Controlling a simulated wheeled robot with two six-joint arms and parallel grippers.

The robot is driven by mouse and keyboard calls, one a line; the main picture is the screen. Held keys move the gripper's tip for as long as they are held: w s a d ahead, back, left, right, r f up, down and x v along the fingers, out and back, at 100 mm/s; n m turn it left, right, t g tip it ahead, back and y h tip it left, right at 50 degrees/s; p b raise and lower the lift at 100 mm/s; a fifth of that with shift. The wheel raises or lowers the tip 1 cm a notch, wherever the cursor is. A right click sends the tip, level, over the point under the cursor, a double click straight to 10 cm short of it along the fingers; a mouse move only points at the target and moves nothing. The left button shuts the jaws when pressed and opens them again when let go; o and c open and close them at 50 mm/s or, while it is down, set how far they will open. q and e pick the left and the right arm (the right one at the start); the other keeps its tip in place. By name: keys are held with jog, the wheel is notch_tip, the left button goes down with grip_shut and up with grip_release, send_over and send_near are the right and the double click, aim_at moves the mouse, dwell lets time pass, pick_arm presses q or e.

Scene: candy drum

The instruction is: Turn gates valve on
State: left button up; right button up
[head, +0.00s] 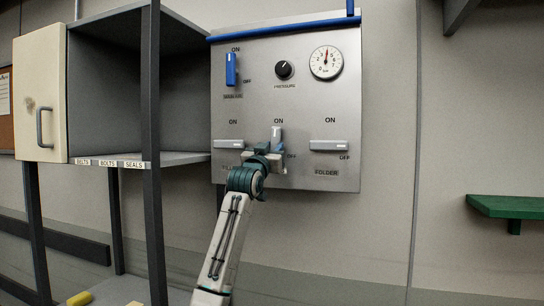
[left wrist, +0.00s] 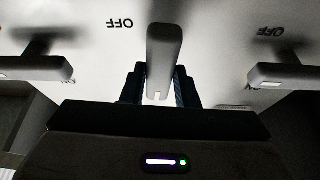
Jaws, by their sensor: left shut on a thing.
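The metal panel (head: 300,100) carries a middle valve lever (head: 277,134), light grey. It stands upright and points to the ON mark above it. Its name label is hidden behind my gripper, so I cannot read whether it says gates. My left gripper (head: 271,152) is at the lower part of this lever, shut on it. In the left wrist view the same lever (left wrist: 163,50) runs between the two fingers (left wrist: 160,88). My right gripper is not in view.
Left (head: 229,144) and right (head: 328,146) grey levers lie horizontal on either side; the right is labelled FOLDER. A blue lever (head: 231,69) stands upright above, beside a black pressure knob (head: 284,69) and a gauge (head: 326,62). An open shelf unit (head: 151,120) stands close on the left.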

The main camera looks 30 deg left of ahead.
pick_arm(q)
jog(key=shift+f+n+y+b, duration=0.2)
jog(key=shift+n+y+b, duration=0.15)
jog(key=shift+n, duration=0.35)
jog(key=shift+o, duration=0.2)
jog(key=shift+w, duration=0.1)
jog(key=o, duration=1)
jog(key=shift+r, duration=0.1)
jog(key=shift+c, duration=0.2)
jog(key=b+v, duration=0.5)
jog(key=v, duration=0.6)
